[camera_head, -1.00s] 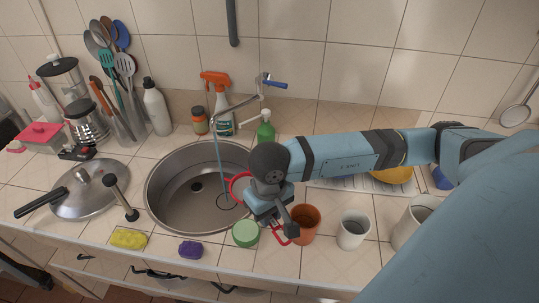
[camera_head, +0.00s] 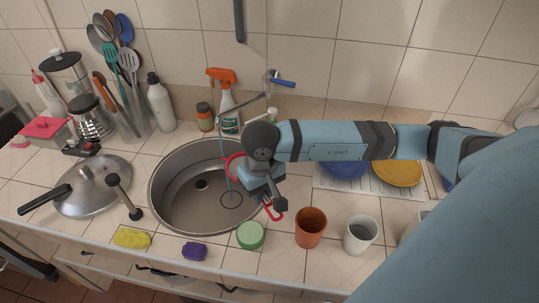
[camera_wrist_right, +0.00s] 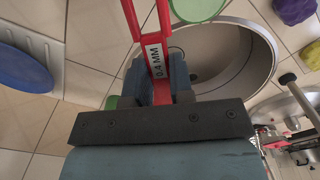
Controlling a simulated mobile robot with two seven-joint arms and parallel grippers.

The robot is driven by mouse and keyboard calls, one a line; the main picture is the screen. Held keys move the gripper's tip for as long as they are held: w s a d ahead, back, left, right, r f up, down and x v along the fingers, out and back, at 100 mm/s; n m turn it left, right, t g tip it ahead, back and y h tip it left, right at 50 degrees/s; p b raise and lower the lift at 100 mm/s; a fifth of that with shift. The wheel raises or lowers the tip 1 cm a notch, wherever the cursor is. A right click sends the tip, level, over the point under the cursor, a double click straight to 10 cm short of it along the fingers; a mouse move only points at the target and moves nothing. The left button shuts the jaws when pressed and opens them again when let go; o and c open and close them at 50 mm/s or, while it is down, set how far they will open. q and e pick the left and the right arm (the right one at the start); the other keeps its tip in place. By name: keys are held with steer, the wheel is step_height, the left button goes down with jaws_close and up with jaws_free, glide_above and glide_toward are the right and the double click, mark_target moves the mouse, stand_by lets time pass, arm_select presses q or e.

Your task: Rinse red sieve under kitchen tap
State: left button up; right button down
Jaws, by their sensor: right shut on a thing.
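The red sieve (camera_head: 234,163) shows as part of its red rim over the right side of the steel sink (camera_head: 172,208). Its red handle also shows in the right wrist view (camera_wrist_right: 146,28), with a "0.4 MM" label. My right gripper (camera_head: 268,192) is shut on the handle, which sticks out past the fingers towards the front. The gripper and arm hide the rest of the sieve. The tap (camera_head: 245,104) reaches over the sink and has a blue lever (camera_head: 284,84). A thin bluish stream (camera_head: 226,170) runs down into the basin, close to the rim. My left gripper is not in view.
An orange cup (camera_head: 310,233), a white cup (camera_head: 360,236) and a green round thing (camera_head: 250,236) stand at the front right. A rack with plates (camera_head: 398,172) is behind my arm. A spray bottle (camera_head: 226,95) stands behind the sink, a pot lid (camera_head: 92,185) left.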

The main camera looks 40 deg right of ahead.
steer(key=w, duration=0.4)
steer(key=shift+w+f, duration=0.15)
steer(key=shift+f, duration=0.25)
steer(key=shift+w+f+b, duration=0.35)
steer(key=shift+w+b, duration=0.05)
steer(key=shift+w, duration=0.05)
steer(key=shift+w+f+b, duration=0.15)
steer(key=shift+w+b, duration=0.65)
steer(key=shift+w, duration=0.3)
steer(key=shift+w+b, duration=0.3)
steer(key=shift+w, duration=0.15)
steer(key=shift+a, duration=0.1)
steer(key=shift+d+b, duration=0.55)
steer(key=shift+d, duration=0.1)
